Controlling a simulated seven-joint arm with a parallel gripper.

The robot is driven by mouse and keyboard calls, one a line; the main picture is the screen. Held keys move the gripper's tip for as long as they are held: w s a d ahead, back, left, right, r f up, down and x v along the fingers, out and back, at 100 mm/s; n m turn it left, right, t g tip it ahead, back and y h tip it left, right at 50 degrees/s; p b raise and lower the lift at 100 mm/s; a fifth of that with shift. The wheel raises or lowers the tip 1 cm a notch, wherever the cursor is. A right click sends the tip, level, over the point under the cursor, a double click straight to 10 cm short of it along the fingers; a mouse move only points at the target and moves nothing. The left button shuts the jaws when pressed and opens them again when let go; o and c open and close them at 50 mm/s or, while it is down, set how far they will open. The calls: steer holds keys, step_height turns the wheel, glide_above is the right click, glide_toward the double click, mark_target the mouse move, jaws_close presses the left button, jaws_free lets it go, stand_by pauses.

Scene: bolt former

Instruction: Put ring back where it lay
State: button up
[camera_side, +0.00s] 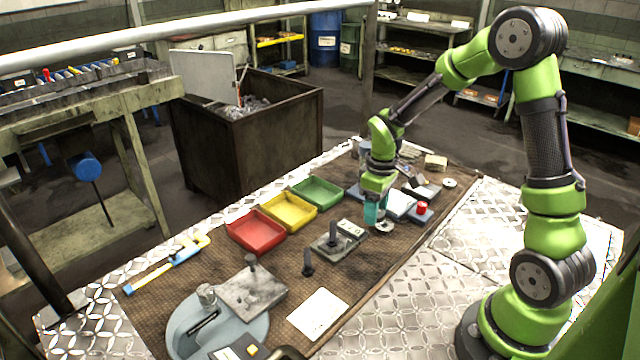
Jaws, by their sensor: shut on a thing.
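My gripper (376,213), with teal fingers, points down over the brown mat (374,267) in the middle of the table. It is shut on a small grey ring (383,228), which shows at the fingertips, low over the mat. I cannot tell whether the ring touches the mat. The fingers hide part of it.
Red (256,231), yellow (289,211) and green (318,193) trays stand left of my gripper. A grey block with a post (338,238) is close by on the left. A red-topped piece (421,209) and a pale round piece (449,183) lie to the right.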

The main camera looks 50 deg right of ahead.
glide_above(354, 214)
steer(key=shift+f, duration=2.1)
steer(key=shift+f, duration=0.7)
steer(key=o, duration=0.8)
steer(key=s+a+r+m+t, duration=0.1)
steer(key=s+a+r, duration=0.1)
steer(key=r, duration=0.8)
steer(key=s+a+r+t, duration=0.1)
steer(key=a+r, duration=0.1)
steer(key=r, duration=0.7)
steer(key=s+a+r+m+t, duration=0.1)
steer(key=s+a+r, duration=0.1)
steer(key=s, duration=0.3)
steer(key=s+a+r+m+t+y, duration=0.1)
steer(key=s+a+r+m+t, duration=0.1)
steer(key=s+a, duration=0.3)
steer(key=s+a+r+m+t+y, duration=0.1)
steer(key=s+a+r+t, duration=0.1)
steer(key=s+a, duration=0.2)
steer(key=shift+s+a+r+m, duration=0.1)
steer(key=shift+s+a+m, duration=0.1)
steer(key=shift+s, duration=0.45)
steer(key=shift+s+a+m, duration=0.1)
steer(key=shift+s+m, duration=0.1)
steer(key=shift+s, duration=0.4)
